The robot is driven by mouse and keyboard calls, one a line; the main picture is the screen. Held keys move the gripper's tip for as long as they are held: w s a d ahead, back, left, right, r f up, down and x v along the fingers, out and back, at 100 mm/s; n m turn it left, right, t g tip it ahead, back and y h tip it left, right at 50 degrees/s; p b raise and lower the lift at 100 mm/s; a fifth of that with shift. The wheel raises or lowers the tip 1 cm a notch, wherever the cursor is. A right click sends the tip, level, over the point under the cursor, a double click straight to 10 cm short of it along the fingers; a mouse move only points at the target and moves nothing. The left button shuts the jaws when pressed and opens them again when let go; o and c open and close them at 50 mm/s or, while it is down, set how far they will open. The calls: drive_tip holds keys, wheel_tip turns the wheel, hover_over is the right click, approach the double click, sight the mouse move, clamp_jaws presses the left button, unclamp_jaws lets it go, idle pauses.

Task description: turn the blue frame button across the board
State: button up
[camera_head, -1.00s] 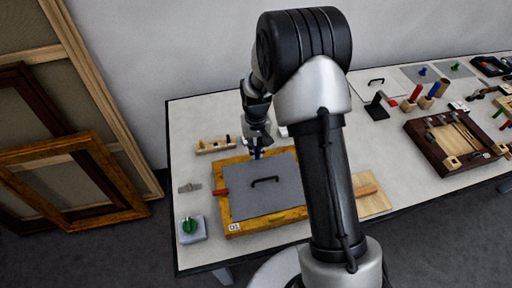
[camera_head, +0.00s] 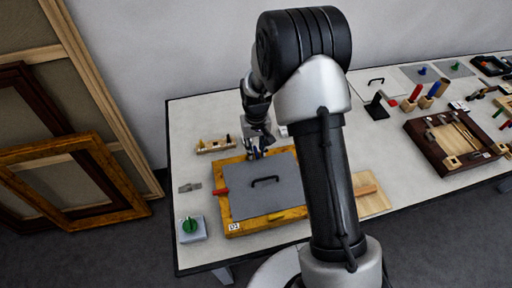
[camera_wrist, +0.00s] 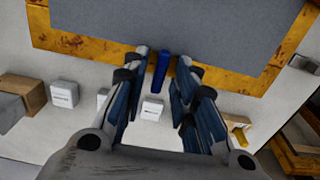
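The blue frame button (camera_wrist: 161,72) is a short bar at the far side of the gilt frame (camera_wrist: 100,48). In the wrist view it lies across the frame's rail, and its end reaches the edge of the grey board (camera_wrist: 200,25). My gripper (camera_wrist: 164,65) is open, with one finger on each side of the button and gaps between. In the head view my gripper (camera_head: 257,153) is low over the frame's far rail. The grey board (camera_head: 240,195) lies inside the gilt frame (camera_head: 230,165) and has a black handle (camera_head: 265,181).
A red button (camera_head: 220,192) sits on the frame's left rail. A green knob on a pale block (camera_head: 191,228) stands at the front left. A wooden holder (camera_head: 215,146) is behind the frame. A dark wooden tray (camera_head: 440,165) lies to the right.

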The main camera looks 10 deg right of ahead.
idle(0.3)
wheel_tip(320, 180, up, 12)
idle(0.5)
idle(0.3)
wheel_tip(320, 180, up, 6)
hover_over(256, 151)
drive_tip(key=s, duration=0.3)
drive_tip(key=s+r+t, duration=0.2)
drive_tip(key=s+r, duration=0.5)
drive_tip(key=s, duration=0.2)
drive_tip(key=s+r+t+b, duration=0.1)
drive_tip(key=s+r+t, duration=0.1)
drive_tip(key=s, duration=1.4)
drive_tip(key=shift+t, duration=0.3)
drive_tip(key=shift+r, duration=0.1)
